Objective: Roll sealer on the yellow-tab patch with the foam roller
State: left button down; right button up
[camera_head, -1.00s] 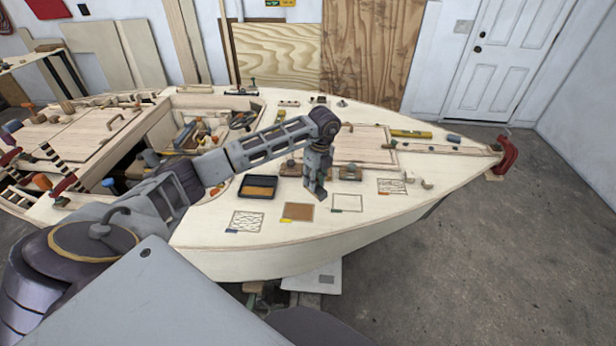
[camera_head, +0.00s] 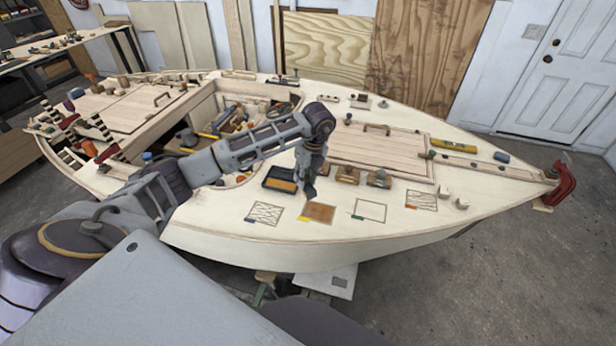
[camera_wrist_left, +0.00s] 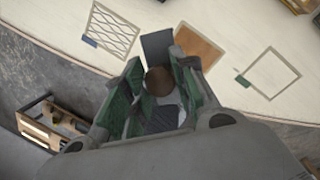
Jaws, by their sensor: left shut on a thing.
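The yellow-tab patch (camera_head: 318,214) is a plain brown rectangle near the hull's front edge, with a yellow tab at its lower left corner. It also shows in the left wrist view (camera_wrist_left: 200,48), partly behind my gripper. My left gripper (camera_head: 311,180) hangs just behind the patch in the head view, pointing down. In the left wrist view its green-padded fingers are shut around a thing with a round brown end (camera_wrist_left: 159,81). My right gripper is not in view.
A black tray (camera_head: 268,184) with orange-brown contents sits left of my gripper. A blue-tab hatched patch (camera_head: 265,213) and a green-tab outlined patch (camera_head: 370,210) flank the yellow-tab one. Wooden blocks (camera_head: 347,175) stand to the right. The front deck strip is clear.

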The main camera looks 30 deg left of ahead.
pick_arm(q)
jog(key=shift+s+a+r, duration=0.1)
jog(key=shift+a, duration=0.15)
jog(key=shift+s+a, duration=0.2)
jog(key=shift+s, duration=0.05)
dwell(0.3)
jog(key=shift+f+b, duration=0.3)
jog(key=shift+f, duration=0.15)
jog(key=shift+f+b, duration=0.95)
jog(key=shift+f, duration=1.1)
jog(key=shift+w, duration=0.1)
